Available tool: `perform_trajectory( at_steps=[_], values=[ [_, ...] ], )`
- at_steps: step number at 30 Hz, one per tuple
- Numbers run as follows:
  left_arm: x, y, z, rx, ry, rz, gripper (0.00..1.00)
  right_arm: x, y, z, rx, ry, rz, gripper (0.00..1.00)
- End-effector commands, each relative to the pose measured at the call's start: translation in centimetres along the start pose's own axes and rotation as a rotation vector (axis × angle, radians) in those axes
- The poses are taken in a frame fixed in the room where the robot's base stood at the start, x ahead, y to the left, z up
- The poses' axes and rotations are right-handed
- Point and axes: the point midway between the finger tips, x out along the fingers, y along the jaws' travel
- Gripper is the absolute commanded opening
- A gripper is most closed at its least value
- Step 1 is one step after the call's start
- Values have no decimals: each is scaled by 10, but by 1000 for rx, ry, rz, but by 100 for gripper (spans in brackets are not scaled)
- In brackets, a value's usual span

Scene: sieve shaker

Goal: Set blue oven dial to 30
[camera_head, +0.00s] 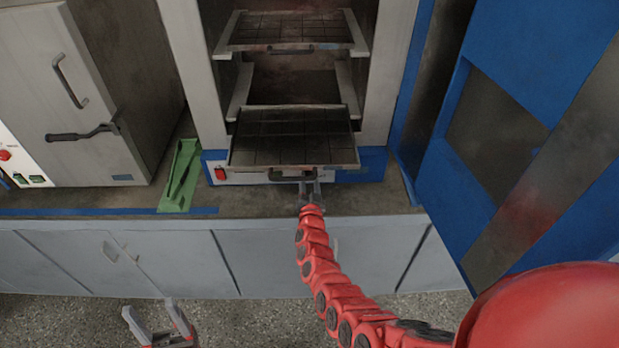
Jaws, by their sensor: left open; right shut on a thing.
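The blue oven stands at the middle with its blue door (515,85) swung open to the right. Its lower front panel (245,178) carries a red switch (220,174) at the left. My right gripper (309,182) is shut at this panel, just below the right end of the lower rack's handle (285,176). The dial is hidden there by the fingers and handle, so its setting cannot be read. My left gripper (158,325) is open and empty, low in front of the counter, far from the oven.
The oven's wire racks stick out, the lower rack (290,138) above the panel. A green holder (181,175) lies on the counter left of the oven. A grey oven (85,100) with a closed door stands farther left. Grey cabinets (175,262) line the counter front.

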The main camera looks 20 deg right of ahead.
Motion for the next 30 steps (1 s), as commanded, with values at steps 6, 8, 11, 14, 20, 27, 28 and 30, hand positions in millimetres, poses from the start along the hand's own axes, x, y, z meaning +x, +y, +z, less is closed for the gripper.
perform_trajectory(
  at_steps=[6, 8, 11, 14, 20, 27, 28, 30],
  values=[
    [12, -1, -2, 0, 0, 0, 62, 0, -1, 0, -192, -6, -1, 0],
    [15, -1, -2, 0, 0, 0, 62, 0, -1, 0, -240, -4, 0, 0],
    [18, -1, -3, 0, 0, 0, 62, -1, -1, 1, -312, -6, -1, 0],
    [20, -1, -4, 0, 0, 0, 62, -1, -1, 1, -373, -7, -2, 0],
    [24, -1, -4, 0, 0, 0, 62, 0, -1, 1, -458, -3, -1, 0],
    [25, -1, -4, 0, 0, 0, 62, -1, 1, 2, -500, -5, 0, 0],
    [25, -1, -4, 0, 0, 0, 62, -1, 1, 2, -502, -5, 1, 0],
    [25, -1, -4, 0, 0, 0, 62, -1, 1, 2, -505, -5, 1, 0]
  ],
)
